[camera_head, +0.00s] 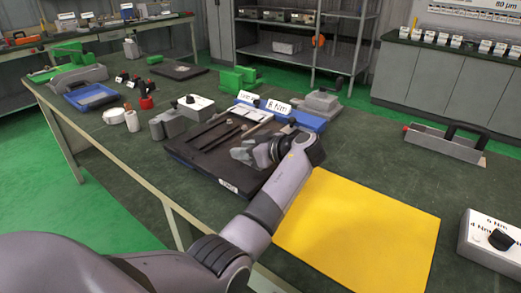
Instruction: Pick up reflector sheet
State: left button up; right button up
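I cannot tell for certain which item is the reflector sheet. A pale flat piece (249,113) lies by the blue tray (308,122), behind the black foam tray (185,152). The black tray has slots with thin rods (224,137) in it. My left gripper (241,155) is low over the right part of the black tray, with its fingers toward the left. The fingers are small and grey, and I cannot see whether they are apart or hold anything. My wrist hides that part of the tray. My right gripper is not in view.
A flat yellow mat (360,235) lies right of my arm. A grey box with a dial (493,243) stands at the right edge, a grey fixture (444,144) behind it. Green blocks (232,80) and a blue bin (91,96) stand farther back. The table's front left is clear.

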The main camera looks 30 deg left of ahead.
pick_arm(q)
grip_shut()
jog(key=shift+d, duration=0.1)
jog(key=shift+r, duration=0.1)
